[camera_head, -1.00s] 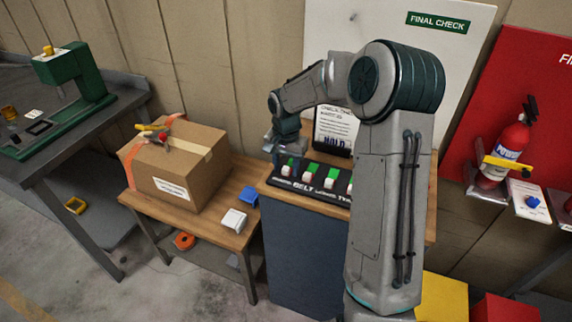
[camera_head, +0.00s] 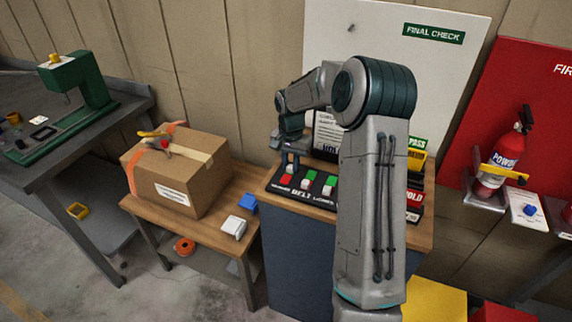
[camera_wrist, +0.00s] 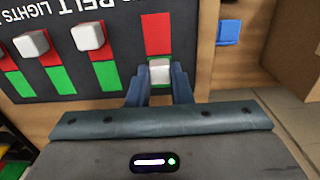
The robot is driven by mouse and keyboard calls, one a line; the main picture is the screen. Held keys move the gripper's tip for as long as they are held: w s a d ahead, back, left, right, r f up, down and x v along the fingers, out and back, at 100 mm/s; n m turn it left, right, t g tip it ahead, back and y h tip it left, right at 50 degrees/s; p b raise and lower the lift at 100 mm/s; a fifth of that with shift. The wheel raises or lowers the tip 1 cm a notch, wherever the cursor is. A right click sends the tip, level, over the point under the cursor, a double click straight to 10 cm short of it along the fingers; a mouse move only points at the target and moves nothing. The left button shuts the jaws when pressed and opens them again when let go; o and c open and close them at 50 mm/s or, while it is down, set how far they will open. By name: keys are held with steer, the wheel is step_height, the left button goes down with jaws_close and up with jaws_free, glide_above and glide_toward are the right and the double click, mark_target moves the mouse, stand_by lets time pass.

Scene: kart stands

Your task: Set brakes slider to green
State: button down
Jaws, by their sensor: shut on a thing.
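The slider panel (camera_wrist: 128,78) is a black board with red and green slots, and it also shows in the head view (camera_head: 320,200). The brakes slider's white knob (camera_wrist: 160,72) is at the end of its row. Its red part (camera_wrist: 157,33) is uncovered, and the knob sits over the green end, which is mostly hidden. My gripper (camera_wrist: 160,80) is shut on this knob, one finger on each side. In the head view my gripper (camera_head: 290,160) is at the far side of the panel's leftmost slot, whose red part (camera_head: 286,180) shows.
Neighbouring sliders, such as the belt knob (camera_wrist: 88,37), sit at their red ends with green showing. A clipboard sheet (camera_head: 327,132) stands behind the panel. A lower bench with a cardboard box (camera_head: 175,172) and a blue block (camera_head: 249,203) is to the left.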

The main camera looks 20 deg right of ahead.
mark_target(291, 165)
steer(key=c, duration=1.3)
jaws_free()
steer(key=shift+w+d, duration=0.15)
step_height(291, 165, up, 14)
steer(key=shift+f+b, duration=0.1)
steer(key=shift+b, duration=0.65)
